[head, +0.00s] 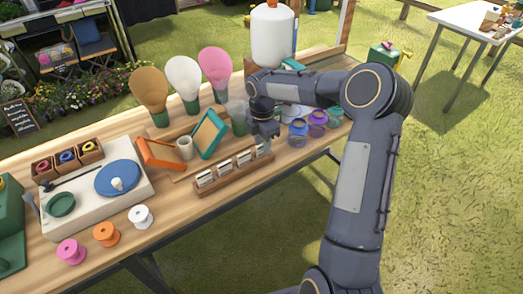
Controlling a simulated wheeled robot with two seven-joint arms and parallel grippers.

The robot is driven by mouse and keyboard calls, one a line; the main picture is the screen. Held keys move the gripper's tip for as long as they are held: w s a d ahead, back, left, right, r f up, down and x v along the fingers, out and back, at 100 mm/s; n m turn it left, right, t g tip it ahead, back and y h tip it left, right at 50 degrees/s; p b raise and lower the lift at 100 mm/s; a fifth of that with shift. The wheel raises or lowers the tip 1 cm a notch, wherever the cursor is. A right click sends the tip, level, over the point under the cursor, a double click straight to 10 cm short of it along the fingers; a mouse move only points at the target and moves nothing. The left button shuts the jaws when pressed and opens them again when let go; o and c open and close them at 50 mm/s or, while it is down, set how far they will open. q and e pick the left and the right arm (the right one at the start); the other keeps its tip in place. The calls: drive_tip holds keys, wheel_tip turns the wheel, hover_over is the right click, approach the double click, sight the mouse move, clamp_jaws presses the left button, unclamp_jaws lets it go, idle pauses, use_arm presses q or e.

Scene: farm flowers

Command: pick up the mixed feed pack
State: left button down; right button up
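A long wooden rack (236,177) stands on the table and holds a row of small pale packs (225,169). Their labels are too small to read, so I cannot tell which is the mixed feed pack. My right gripper (266,143) points down at the right end of the rack, over or at the last pack there. Its fingers are small and dark in this view, and I cannot tell whether they are apart or closed on the pack. My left gripper is out of view.
Behind the rack are an orange frame (160,153), a teal frame (209,134) and a small cup (185,147). Glass jars (298,132) stand to the right. Spools (106,234) and a pale board (88,212) are at the left.

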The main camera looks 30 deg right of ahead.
drive_tip(key=shift+f, duration=0.85)
drive_tip(key=shift+c, duration=0.4)
clamp_jaws()
drive_tip(key=shift+r, duration=0.1)
